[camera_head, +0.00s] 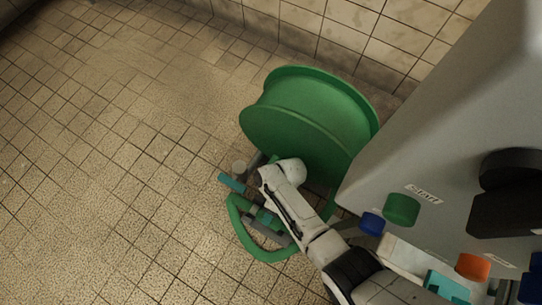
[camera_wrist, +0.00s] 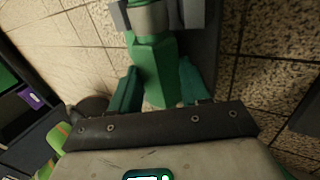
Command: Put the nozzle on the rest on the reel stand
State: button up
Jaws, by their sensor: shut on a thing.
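My gripper (camera_wrist: 157,88) is shut on the green nozzle (camera_wrist: 152,65), with a teal finger on either side of it in the wrist view. A grey part lies around or behind the nozzle's far end at the top of that view; I cannot tell whether it is the rest or whether they touch. In the head view, my arm partly covers the place beside the green reel (camera_head: 305,125), where the gripper (camera_head: 266,219) shows only in part.
A green hose loop (camera_head: 242,240) hangs around the gripper's left and lower side. A large grey cabinet (camera_head: 450,120) with coloured knobs stands close on the right. A tiled wall (camera_head: 350,30) is behind the reel. The floor (camera_head: 110,160) at left is clear.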

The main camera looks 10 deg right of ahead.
jog(key=shift+f+b, duration=0.3)
jog(key=shift+f, duration=0.35)
jog(key=o, duration=1.4)
